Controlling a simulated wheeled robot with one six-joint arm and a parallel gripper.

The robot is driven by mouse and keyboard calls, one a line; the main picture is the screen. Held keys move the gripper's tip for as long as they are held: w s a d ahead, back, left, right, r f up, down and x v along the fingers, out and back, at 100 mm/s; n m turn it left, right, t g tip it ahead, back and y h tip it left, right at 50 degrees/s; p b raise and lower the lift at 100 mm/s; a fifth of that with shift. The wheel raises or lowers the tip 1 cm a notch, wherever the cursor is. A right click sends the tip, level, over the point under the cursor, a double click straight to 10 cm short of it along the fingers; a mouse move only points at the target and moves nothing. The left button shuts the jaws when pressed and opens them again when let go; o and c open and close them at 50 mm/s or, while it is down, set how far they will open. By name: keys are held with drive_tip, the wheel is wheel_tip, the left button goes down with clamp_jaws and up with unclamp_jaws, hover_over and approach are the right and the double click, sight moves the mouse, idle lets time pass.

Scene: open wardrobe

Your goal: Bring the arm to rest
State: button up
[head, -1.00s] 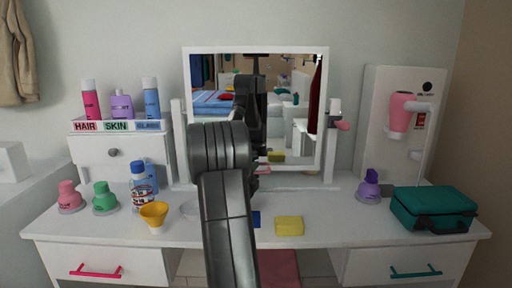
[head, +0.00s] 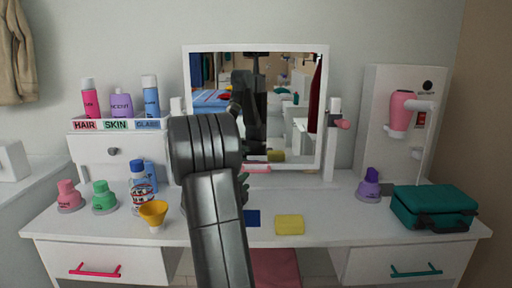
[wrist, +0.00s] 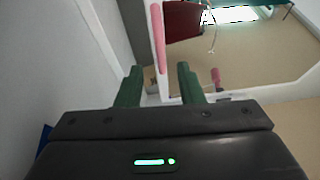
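My arm (head: 215,215) rises from the bottom of the head view and stands bent in front of the mirror (head: 323,110). Its raised joint hides part of the mirror's left side and the table behind it. My gripper is mostly hidden behind the arm in that view. In the wrist view my gripper (wrist: 160,86) shows two green fingers standing apart, with nothing held between them. A pink bar (wrist: 158,35) shows beyond the fingers.
The white dressing table (head: 330,215) holds a yellow block (head: 289,225), a dark blue piece (head: 252,218), a yellow funnel (head: 153,212), bottles at left, a purple bottle (head: 369,186) and a teal case (head: 433,207). A hairdryer (head: 402,112) hangs at right.

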sight(254, 171)
drive_tip(key=v, duration=0.5)
drive_tip(key=x, duration=1.3)
drive_tip(key=shift+w+d, duration=0.1)
drive_tip(key=shift+d, duration=0.05)
drive_tip(key=shift+w+d+r, duration=0.1)
drive_tip(key=shift+w+r, duration=0.1)
drive_tip(key=shift+r, duration=0.1)
drive_tip(key=shift+s+r+p, duration=0.25)
drive_tip(key=shift+s+p, duration=0.25)
drive_tip(key=shift+s, duration=0.1)
drive_tip(key=shift+s+r+p, duration=0.2)
drive_tip(key=shift+s+p, duration=0.25)
drive_tip(key=shift+s, duration=0.1)
drive_tip(key=s+a+r+n+g+y+p, duration=0.1)
drive_tip(key=s+a+r+p, duration=0.1)
drive_tip(key=s+p, duration=0.3)
drive_tip(key=s+a+r+n+g+y+p, duration=0.1)
drive_tip(key=s+p, duration=0.4)
drive_tip(key=s, duration=0.6)
drive_tip(key=shift+s+a+r+n, duration=0.35)
drive_tip(key=shift+a+r+n, duration=0.15)
drive_tip(key=shift+a, duration=0.45)
